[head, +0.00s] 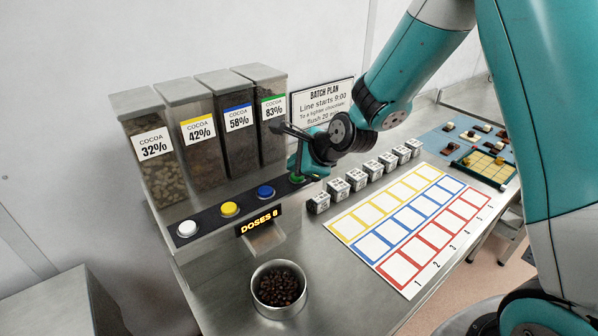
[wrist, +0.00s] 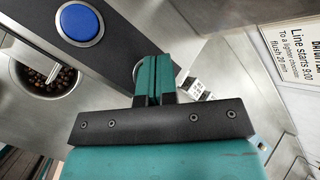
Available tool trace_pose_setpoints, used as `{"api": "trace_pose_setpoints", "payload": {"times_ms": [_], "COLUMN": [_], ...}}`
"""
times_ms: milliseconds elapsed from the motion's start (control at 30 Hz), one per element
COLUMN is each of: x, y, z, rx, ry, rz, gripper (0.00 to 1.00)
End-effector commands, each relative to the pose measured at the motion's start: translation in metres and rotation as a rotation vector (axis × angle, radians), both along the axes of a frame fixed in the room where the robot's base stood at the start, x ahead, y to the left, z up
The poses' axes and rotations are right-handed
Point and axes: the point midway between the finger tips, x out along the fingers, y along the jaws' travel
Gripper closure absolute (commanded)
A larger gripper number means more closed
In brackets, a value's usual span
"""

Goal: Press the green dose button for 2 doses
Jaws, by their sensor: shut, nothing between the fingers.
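The green dose button (head: 297,179) is at the right end of the dark button strip, in front of the 83% cocoa hopper (head: 268,112). In the head view, my gripper (head: 299,170) points down right over it and hides most of it. I cannot tell whether the fingertips touch it. In the wrist view, my gripper (wrist: 154,70) has its two teal fingers shut together with nothing between them, and the green button is hidden behind them. The display (head: 259,221) reads "DOSES 8".
White (head: 187,229), yellow (head: 229,209) and blue (head: 265,192) buttons share the strip. A bowl (head: 279,308) of dark beans stands under the chute. White cubes (head: 338,190) line up to the right, beside a coloured grid sheet (head: 410,225). A batch plan sign (head: 322,105) stands behind.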

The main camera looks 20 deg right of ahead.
Motion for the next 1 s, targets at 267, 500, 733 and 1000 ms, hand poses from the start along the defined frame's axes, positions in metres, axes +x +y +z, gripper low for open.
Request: {"api": "trace_pose_setpoints", "payload": {"times_ms": [267,500,733,1000], "x": [0.0,0.0,0.0,0.0], "y": [0.0,0.0,0.0,0.0], "z": [0.005,0.03,0.054,0.06], "rx": [0.0,0.001,0.0,0.0], "ry": [-0.001,0.0,-0.002,-0.001], "rz": [-0.001,0.001,0.001,-0.001], "gripper": [1.0,1.0,1.0,1.0]}}
